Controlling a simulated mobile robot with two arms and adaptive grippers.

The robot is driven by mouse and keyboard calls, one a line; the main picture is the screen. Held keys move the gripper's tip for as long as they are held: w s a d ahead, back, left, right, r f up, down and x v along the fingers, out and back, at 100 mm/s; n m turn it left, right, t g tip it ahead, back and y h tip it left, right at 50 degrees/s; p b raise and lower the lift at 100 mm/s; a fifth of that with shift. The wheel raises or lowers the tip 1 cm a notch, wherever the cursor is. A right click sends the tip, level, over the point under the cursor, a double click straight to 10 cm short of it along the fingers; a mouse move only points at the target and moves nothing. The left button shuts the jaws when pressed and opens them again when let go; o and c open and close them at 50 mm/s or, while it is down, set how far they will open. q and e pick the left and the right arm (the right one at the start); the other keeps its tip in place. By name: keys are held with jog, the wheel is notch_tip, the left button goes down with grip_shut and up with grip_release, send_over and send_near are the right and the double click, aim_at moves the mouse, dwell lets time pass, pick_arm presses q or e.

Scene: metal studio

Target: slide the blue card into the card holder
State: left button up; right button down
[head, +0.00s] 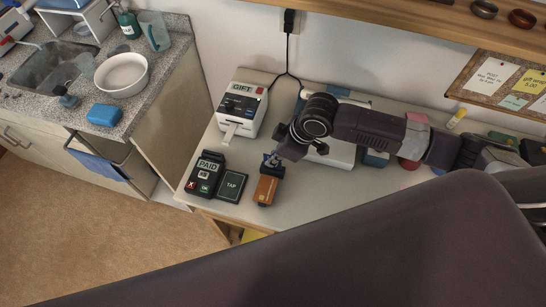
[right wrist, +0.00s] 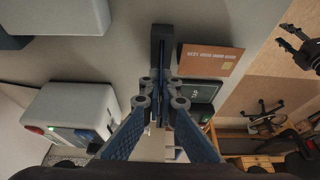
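The blue card (head: 271,159) shows as a small blue patch with a pale mark at my right gripper (head: 279,157) in the head view. My right gripper (right wrist: 160,97) is shut on its thin edge, which stands between the fingertips in the right wrist view. A narrow dark block (right wrist: 161,40), apparently the card holder, lies straight ahead of the fingertips; in the head view it is mostly hidden by the gripper. Whether the card touches it I cannot tell. What looks like my left gripper (right wrist: 297,47) is open and empty at the right of the wrist view.
An orange card (head: 266,190) lies close beside the dark block. The payment terminal (head: 205,174) and TAP pad (head: 233,186) stand left of it. A GIFT printer (head: 241,110) stands behind. A dark part of my own body covers the front of the head view.

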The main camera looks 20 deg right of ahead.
jog(key=shift+f, duration=0.6)
dwell(0.5)
jog(key=c, duration=2.1)
grip_release()
jog(key=v, duration=1.2)
jog(key=shift+a, duration=0.1)
